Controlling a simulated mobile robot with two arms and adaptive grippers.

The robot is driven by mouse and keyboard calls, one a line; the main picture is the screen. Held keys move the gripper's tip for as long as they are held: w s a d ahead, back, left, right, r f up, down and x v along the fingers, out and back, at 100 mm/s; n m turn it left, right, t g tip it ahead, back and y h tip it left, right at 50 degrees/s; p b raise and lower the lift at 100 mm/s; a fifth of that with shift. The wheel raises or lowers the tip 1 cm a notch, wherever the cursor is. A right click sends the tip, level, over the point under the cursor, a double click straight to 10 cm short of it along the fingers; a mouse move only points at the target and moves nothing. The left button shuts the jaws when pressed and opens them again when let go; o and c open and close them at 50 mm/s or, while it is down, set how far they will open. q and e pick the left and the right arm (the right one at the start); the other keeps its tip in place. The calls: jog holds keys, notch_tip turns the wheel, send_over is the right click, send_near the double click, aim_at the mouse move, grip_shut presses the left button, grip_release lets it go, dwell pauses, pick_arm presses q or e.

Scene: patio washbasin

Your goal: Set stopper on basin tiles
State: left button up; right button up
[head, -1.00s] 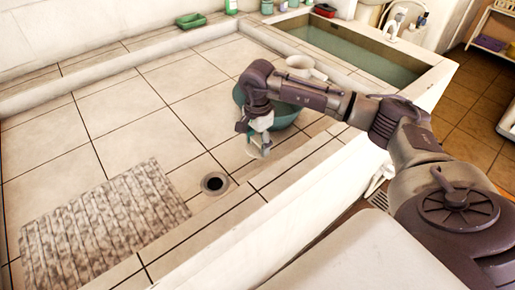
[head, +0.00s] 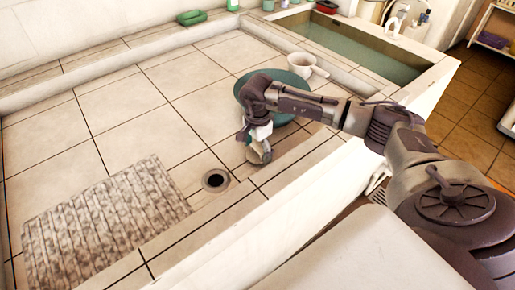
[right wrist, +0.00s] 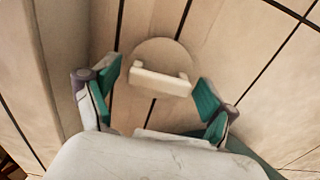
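The stopper (right wrist: 165,55) is a round, flat, beige disc with a pale bar handle. In the right wrist view it is over the tiles just beyond my fingertips, with tile joints running past it. My right gripper (right wrist: 158,86) is open, its green-padded fingers apart on either side of the handle, with gaps to both. In the head view my right gripper (head: 259,152) points down low over the basin tiles (head: 185,105), right of the dark round drain hole (head: 216,180). The stopper is hard to make out there. My left gripper is not in view.
A teal bowl (head: 243,88) stands partly behind my right arm, with a white mug (head: 309,66) beside it. A ribbed stone slab (head: 100,225) lies at the front left. A water-filled trough (head: 350,45) is at the back right. The middle tiles are clear.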

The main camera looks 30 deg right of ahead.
aim_at(258, 148)
jog(key=shift+r, duration=0.1)
notch_tip(258, 148, up, 12)
jog(key=shift+b, duration=0.35)
